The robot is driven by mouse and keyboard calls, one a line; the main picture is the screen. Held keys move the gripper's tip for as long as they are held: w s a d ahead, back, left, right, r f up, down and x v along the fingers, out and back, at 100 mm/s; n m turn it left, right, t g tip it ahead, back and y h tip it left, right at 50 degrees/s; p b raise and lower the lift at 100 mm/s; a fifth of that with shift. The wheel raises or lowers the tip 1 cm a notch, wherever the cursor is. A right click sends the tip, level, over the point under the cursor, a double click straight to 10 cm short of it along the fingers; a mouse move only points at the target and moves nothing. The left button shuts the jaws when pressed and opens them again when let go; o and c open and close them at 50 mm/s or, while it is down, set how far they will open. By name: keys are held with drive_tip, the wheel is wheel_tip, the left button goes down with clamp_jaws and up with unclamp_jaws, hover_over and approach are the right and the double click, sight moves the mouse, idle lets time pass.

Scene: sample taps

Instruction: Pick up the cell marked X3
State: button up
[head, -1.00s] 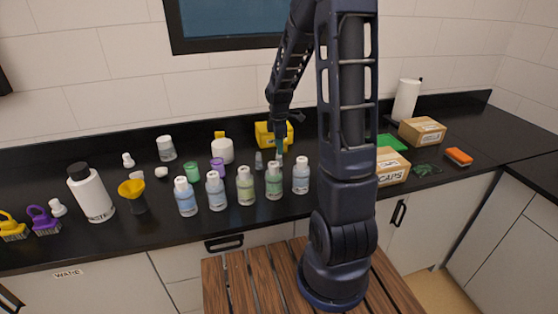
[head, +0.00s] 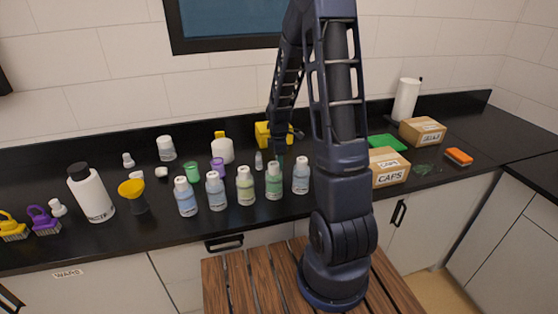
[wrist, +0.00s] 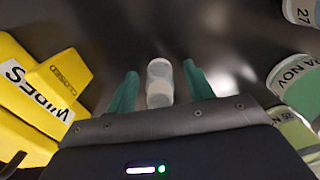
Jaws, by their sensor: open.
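A small pale cell with a whitish cap (wrist: 159,80) shows between the teal fingers of my gripper (wrist: 160,70) in the wrist view. The fingers stand apart on either side of it, with a gap on each side. No X3 mark can be read on it. In the head view my gripper (head: 281,157) is low over the counter behind the row of bottles, its tips partly hidden by a green bottle. A small grey cell (head: 259,160) stands just left of it there; I cannot tell whether it is the same one.
A yellow wipes box (wrist: 38,92) is close on the wrist view's left; labelled bottles (wrist: 296,82) crowd its right. In the head view several bottles (head: 216,192) stand in front, a white tub (head: 223,151) behind left, and a caps box (head: 388,170) right.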

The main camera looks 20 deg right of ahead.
drive_tip(key=c, duration=1.1)
drive_tip(key=shift+r, duration=0.1)
